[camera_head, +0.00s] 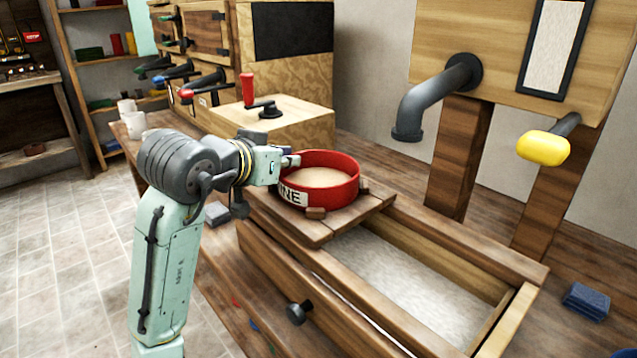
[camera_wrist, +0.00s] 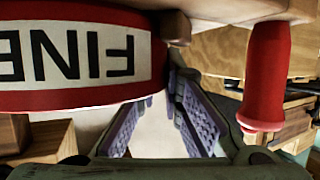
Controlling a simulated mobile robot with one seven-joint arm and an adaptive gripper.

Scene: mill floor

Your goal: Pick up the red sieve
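The red sieve (camera_head: 330,192) is a round red ring with a pale inside. It rests on a wooden board (camera_head: 320,232) over a wooden bin, with small wooden blocks around its base. In the wrist view the sieve (camera_wrist: 80,100) appears upside down, with a white label reading FINE. My gripper (camera_head: 290,161) is at the sieve's left rim in the head view. In the wrist view my gripper (camera_wrist: 160,92) shows two purple-padded fingers spread apart with a gap between them. The fingertips are close to the sieve's edge; whether they touch is unclear.
A crank with a red handle (camera_head: 247,90) stands on a wooden box behind the sieve; the handle shows large in the wrist view (camera_wrist: 264,75). A grey pipe (camera_head: 430,98) hangs to the right. The bin (camera_head: 520,285) holds pale flour. A blue cloth (camera_head: 587,300) lies at right.

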